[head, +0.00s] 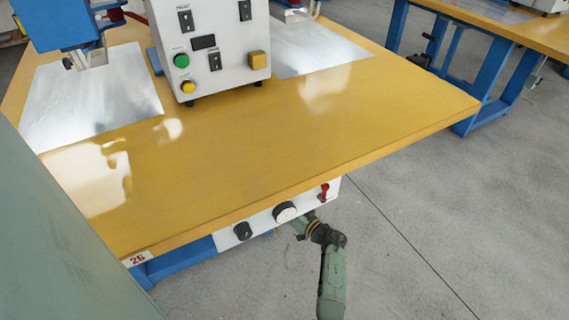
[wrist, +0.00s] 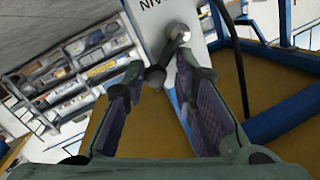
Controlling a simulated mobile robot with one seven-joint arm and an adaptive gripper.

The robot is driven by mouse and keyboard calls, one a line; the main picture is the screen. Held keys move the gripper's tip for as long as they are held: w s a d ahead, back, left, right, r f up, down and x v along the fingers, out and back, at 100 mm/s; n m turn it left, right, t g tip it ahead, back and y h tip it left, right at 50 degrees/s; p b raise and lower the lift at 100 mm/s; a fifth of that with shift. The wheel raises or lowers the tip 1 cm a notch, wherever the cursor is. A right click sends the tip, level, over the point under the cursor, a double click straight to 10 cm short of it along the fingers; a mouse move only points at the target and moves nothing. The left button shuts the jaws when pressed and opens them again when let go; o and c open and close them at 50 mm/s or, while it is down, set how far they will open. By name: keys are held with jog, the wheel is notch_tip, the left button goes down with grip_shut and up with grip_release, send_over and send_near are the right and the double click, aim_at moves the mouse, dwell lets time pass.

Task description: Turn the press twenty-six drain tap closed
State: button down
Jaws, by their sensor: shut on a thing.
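In the wrist view a white panel (wrist: 175,14) carries part of a printed label, upside down and cut off by the frame edge. A grey metal tap (wrist: 176,38) stands out from it, with a dark end (wrist: 155,77) between my fingertips. My gripper (wrist: 158,76) is shut on this dark end, its purple-padded fingers on either side. In the head view my gripper (head: 300,226) is low at the front of the white panel (head: 262,216) under the table edge. The tap's handle angle cannot be made out there.
The panel also holds a black knob (head: 243,231), a round white-faced part (head: 285,212) and a red lever (head: 323,192). The yellow tabletop (head: 270,140), marked 26, overhangs it. A control box (head: 210,50) stands on top.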

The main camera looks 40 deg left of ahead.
jog(key=shift+s+r+n+h+p, duration=0.1)
jog(key=shift+s+n+h+p, duration=0.2)
jog(key=shift+n+p, duration=0.65)
jog(key=shift+s+r+n+h+p, duration=0.1)
jog(key=shift+s+n+h+p, duration=0.15)
jog(key=shift+n+p, duration=0.65)
jog(key=shift+t, duration=0.3)
jog(key=shift+w, duration=0.1)
jog(key=c, duration=1.5)
grip_release()
jog(key=shift+f, duration=0.1)
jog(key=shift+o, duration=1.1)
jog(key=shift+a+r, duration=0.1)
jog(key=shift+r, duration=0.1)
